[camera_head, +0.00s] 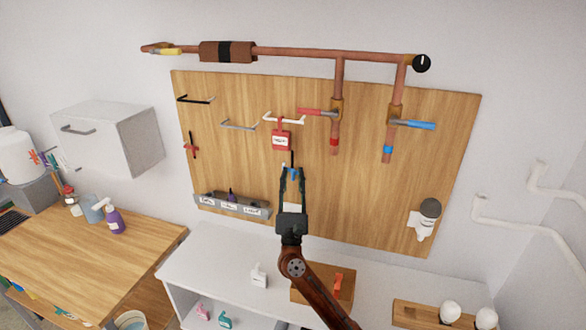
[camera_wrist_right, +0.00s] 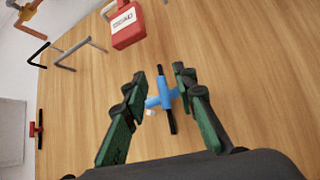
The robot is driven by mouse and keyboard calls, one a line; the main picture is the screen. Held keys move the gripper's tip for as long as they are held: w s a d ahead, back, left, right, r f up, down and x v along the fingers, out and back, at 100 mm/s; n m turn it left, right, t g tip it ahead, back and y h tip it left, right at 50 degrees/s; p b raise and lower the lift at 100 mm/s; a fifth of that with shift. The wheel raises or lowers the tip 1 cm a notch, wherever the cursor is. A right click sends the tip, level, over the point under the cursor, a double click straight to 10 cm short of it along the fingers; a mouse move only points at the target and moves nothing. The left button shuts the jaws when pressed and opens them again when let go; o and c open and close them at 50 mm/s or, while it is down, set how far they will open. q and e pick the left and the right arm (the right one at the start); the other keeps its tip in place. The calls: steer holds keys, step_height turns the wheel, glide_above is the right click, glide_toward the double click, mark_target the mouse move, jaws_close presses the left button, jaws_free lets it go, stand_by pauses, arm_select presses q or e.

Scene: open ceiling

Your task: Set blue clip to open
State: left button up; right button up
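The blue clip (camera_wrist_right: 163,93) is on the wooden wall board, with a black rod through it. In the wrist view it sits between the fingers of my right gripper (camera_wrist_right: 160,76), which is open around it. I cannot tell whether either finger touches it. In the head view my right gripper (camera_head: 291,171) reaches up to the board, and the clip shows only as a small blue patch (camera_head: 295,170) between the fingertips, partly hidden. My left gripper is not in view.
A red lockout tag (camera_head: 281,141) hangs above the gripper from a white hook. Copper pipes with a red handle (camera_head: 318,112) and a blue handle (camera_head: 415,124) are up to the right. A red clip (camera_head: 191,148) and a grey labelled rack (camera_head: 231,205) are at left. A white shelf (camera_head: 200,262) stands below.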

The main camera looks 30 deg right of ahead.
steer(key=shift+x, duration=1.05)
steer(key=shift+w+d, duration=0.15)
steer(key=shift+w, duration=0.1)
steer(key=shift+s, duration=0.15)
steer(key=shift+c, duration=1.4)
jaws_close()
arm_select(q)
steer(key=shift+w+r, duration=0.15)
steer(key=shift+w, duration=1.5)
